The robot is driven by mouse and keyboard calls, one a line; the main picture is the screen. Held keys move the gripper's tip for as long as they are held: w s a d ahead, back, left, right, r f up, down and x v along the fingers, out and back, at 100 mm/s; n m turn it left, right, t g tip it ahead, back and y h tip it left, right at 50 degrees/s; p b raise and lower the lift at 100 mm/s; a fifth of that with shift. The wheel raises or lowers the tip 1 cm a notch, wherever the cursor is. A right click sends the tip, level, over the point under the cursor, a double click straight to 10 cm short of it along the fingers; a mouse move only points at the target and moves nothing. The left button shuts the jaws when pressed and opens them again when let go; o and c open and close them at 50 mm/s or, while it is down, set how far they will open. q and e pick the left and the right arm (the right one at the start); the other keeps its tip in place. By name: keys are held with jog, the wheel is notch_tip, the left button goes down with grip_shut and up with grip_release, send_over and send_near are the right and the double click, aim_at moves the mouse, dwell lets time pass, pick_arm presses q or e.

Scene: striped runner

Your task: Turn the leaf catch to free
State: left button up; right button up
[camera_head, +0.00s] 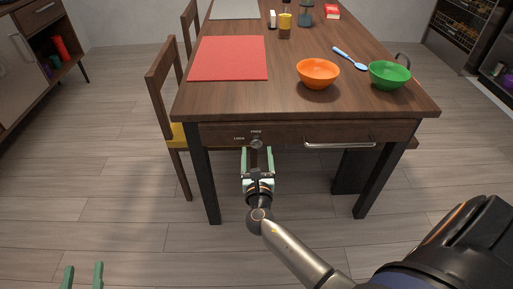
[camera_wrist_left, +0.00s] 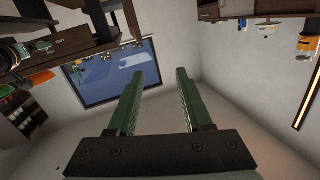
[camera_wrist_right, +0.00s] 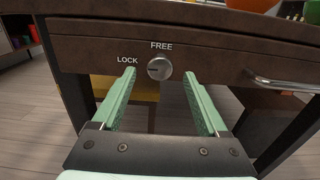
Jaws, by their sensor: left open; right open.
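The leaf catch (camera_head: 256,143) is a round grey knob on the table's front apron, and it also shows in the right wrist view (camera_wrist_right: 159,69). White words LOCK and FREE stand at its upper left and above it. A mark on its face seems to run roughly sideways, toward the LOCK side; its exact angle is hard to tell. My right gripper (camera_head: 257,151) is open in front of the knob, its fingertips on either side of it in the right wrist view; contact cannot be told. My left gripper (camera_head: 83,267) is open and empty, low at the left, away from the table.
A metal bar handle (camera_head: 339,145) is on the apron right of the catch. On the wooden table (camera_head: 285,60) are a red mat (camera_head: 229,58), an orange bowl (camera_head: 318,73), a green bowl (camera_head: 389,75) and a blue spoon (camera_head: 350,59). A chair (camera_head: 163,85) stands at the left.

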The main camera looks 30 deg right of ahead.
aim_at(256, 145)
pick_arm(q)
jog(key=shift+m+t+h, duration=0.3)
jog(key=shift+t+h, duration=0.1)
jog(key=shift+t, duration=0.4)
jog(key=shift+r, duration=2)
pick_arm(e)
jog(key=shift+x, duration=1.85)
jog(key=shift+c, duration=0.3)
grip_shut()
